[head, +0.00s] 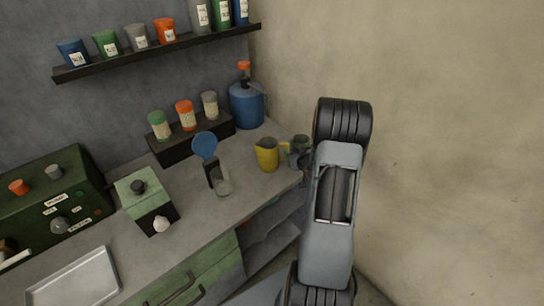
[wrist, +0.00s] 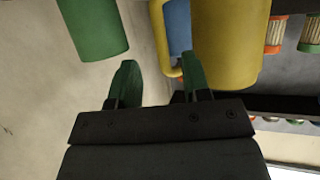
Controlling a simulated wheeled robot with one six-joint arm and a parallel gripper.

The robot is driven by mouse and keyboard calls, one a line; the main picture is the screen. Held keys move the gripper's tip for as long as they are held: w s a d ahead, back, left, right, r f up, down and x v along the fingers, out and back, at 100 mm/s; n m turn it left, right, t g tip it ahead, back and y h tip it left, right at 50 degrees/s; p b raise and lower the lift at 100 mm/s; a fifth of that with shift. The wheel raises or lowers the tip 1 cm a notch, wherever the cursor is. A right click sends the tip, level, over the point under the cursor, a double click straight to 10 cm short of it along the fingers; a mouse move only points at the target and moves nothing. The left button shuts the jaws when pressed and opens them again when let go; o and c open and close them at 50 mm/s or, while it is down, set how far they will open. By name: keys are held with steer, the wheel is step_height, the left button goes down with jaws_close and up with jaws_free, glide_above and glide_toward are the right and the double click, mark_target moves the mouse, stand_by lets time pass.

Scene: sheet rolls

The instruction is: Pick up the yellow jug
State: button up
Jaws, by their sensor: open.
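The yellow jug (head: 267,154) stands upright on the grey counter near its right end. In the head view my gripper (head: 291,152) is just right of it, at the handle side. In the wrist view the jug (wrist: 228,40) fills the upper right. Its loop handle (wrist: 157,40) shows between the two green fingertips in the picture, nearer the right one. My gripper (wrist: 160,80) is open and holds nothing. I cannot tell whether the right finger touches the jug.
A green cylinder (wrist: 92,28) is close to the left finger. A blue canister (head: 247,104) stands behind the jug. A clear glass (head: 221,182) and a blue round-headed object (head: 205,146) stand left. The beige wall (head: 440,120) is right of my arm.

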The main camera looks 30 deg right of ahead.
steer(key=shift+p+x, duration=0.7)
steer(key=shift+x, duration=1.95)
jaws_close()
